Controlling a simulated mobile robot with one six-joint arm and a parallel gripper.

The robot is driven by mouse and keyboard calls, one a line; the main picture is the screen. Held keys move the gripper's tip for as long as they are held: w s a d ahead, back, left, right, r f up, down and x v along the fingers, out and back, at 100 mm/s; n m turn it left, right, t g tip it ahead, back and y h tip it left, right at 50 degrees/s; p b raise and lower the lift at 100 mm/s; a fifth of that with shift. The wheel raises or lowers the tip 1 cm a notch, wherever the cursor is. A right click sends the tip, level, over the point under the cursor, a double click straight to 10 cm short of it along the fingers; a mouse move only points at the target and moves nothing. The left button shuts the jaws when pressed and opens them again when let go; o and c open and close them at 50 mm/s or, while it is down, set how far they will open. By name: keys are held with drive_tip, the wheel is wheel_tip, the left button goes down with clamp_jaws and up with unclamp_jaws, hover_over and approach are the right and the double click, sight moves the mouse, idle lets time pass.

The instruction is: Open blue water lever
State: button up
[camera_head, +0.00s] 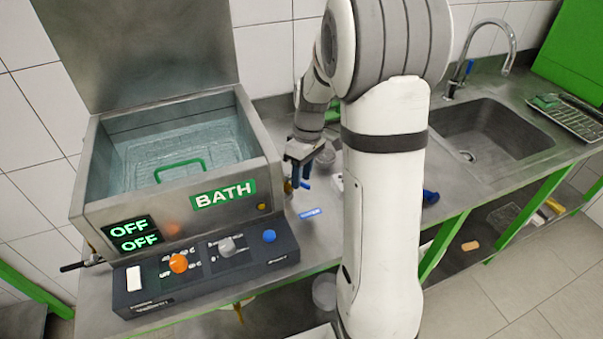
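My gripper (298,166) points down just right of the bath's right wall, above the metal counter. Blue parts show at and just below its fingertips. I cannot tell how much of this is a blue water lever and how much is the fingers. Whether the fingers touch or hold anything is too small to tell. A blue label (311,212) lies on the counter just below and right of the gripper. My white arm hides much of the counter to the right of it.
The water bath (112,205) has an open lid, and a control box (205,267) stands in front. To the right are a sink (485,135), a tap with a small blue handle (469,67), and a blue object (430,197) near the counter's front edge.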

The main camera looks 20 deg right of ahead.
drive_tip(key=shift+f, duration=0.1)
drive_tip(key=shift+c, duration=0.5)
clamp_jaws()
